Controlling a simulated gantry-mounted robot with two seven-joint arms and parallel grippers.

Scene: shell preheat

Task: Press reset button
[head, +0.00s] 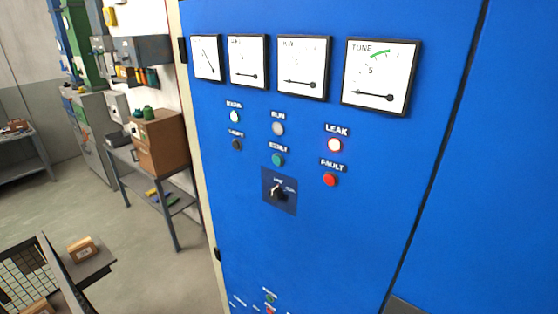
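A large blue control cabinet (310,235) fills the middle and right of the head view. Its panel carries labelled lamps or buttons: a bright white-red one (334,145) under LEAK, a red one (330,180) under FAULT, a green one (277,160), a grey one (278,129), a pale one (235,117) and a dark one (237,145). A rotary switch (278,191) sits below them. A green button (270,298) and a red button (269,311) show at the bottom edge, their labels too small to read. No reset label is legible. Neither gripper is in view.
Several dial gauges, including the TUNE gauge (380,77), line the cabinet top.

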